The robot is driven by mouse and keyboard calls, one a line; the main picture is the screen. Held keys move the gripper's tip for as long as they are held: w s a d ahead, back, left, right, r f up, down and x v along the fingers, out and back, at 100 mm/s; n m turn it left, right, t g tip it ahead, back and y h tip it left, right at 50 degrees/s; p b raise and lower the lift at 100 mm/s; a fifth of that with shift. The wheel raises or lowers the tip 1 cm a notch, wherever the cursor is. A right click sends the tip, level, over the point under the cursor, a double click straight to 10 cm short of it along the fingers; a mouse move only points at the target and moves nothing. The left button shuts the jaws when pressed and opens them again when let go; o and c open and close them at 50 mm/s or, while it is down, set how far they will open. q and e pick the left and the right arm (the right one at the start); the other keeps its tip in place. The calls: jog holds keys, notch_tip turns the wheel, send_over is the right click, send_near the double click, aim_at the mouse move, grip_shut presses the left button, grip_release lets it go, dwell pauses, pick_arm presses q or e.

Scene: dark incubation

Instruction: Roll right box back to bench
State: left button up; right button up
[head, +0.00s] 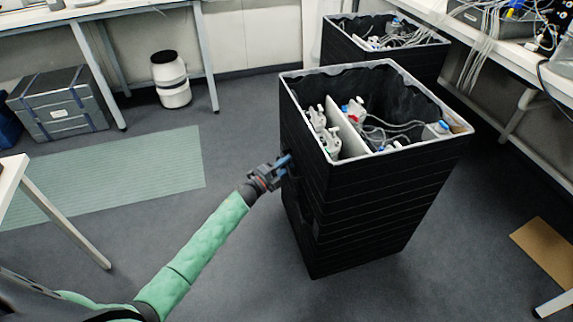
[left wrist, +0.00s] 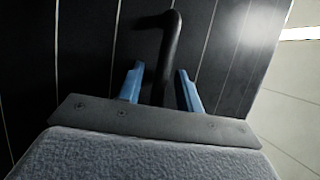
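A tall black box (head: 375,205) with ribbed sides and a pale rim stands upright on the floor in the middle of the head view. Its open top holds white bottles, a divider and tubing. My left gripper (head: 281,168) is at the box's left side. In the left wrist view a dark bar handle (left wrist: 168,55) on the box's ribbed face runs down between the two blue fingers (left wrist: 160,90). The fingers are apart, with gaps visible beside the handle, so the gripper is open around it. My right gripper is not in view.
A second black box (head: 340,42) stands behind, beside the right bench (head: 480,50) with tubing. Grey cases (head: 58,105) and a white drum (head: 170,80) are by the back left bench. A green mat (head: 120,175) and an orange-brown mat (head: 545,250) lie on open floor.

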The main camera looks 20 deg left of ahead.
pick_arm(q)
jog(key=shift+w+d, duration=0.1)
grip_shut()
jog(key=shift+d, duration=0.1)
